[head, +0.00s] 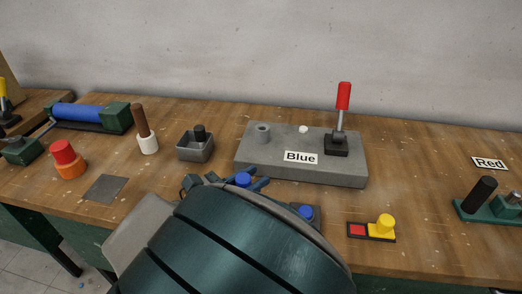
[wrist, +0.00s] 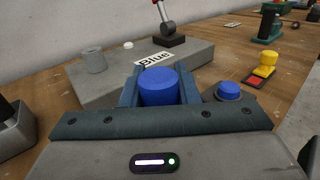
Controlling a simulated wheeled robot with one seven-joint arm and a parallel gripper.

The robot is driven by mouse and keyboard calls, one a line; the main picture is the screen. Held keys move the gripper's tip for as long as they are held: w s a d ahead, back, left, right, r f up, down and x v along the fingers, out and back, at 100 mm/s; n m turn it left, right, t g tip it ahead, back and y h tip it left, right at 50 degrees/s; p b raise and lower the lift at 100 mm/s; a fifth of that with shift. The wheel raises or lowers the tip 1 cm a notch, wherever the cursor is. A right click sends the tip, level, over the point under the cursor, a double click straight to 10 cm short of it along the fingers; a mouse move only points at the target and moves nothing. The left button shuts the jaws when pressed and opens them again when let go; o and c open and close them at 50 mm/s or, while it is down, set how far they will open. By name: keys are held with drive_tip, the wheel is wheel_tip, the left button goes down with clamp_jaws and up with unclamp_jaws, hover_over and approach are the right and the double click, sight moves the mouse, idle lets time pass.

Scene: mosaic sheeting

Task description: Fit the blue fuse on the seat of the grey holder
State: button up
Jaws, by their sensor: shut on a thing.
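My gripper (head: 243,183) is shut on a blue fuse (head: 243,179), near the front left edge of the grey holder (head: 258,158). In the wrist view the fuse (wrist: 158,87) stands roughly upright between the fingers (wrist: 158,92); its lower part is hidden. The holder is a flat grey block with a "Blue" label (head: 300,157), a short hollow grey cylinder (head: 262,133) at left, probably the seat, and a red-handled lever (head: 343,97) standing up at right. The cylinder also shows in the wrist view (wrist: 94,60), beyond the fuse and to its left; nothing is seen on it.
A second blue piece (head: 306,211) sits on a dark base right of my gripper. A yellow-knobbed piece (head: 384,224) stands further right. A small white round thing (head: 304,128) lies at the block's back. A grey box (head: 195,149) with a black knob stands left of the holder.

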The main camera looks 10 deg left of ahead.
drive_tip(key=shift+f, duration=1.75)
drive_tip(key=shift+f, duration=0.25)
drive_tip(key=o, duration=1)
drive_tip(key=shift+c, duration=0.2)
drive_tip(key=shift+f+b, duration=0.15)
drive_tip(key=shift+b, duration=0.45)
drive_tip(key=p+v, duration=0.1)
drive_tip(key=v, duration=1.2)
drive_tip(key=shift+s, duration=0.55)
drive_tip(key=shift+f, duration=0.1)
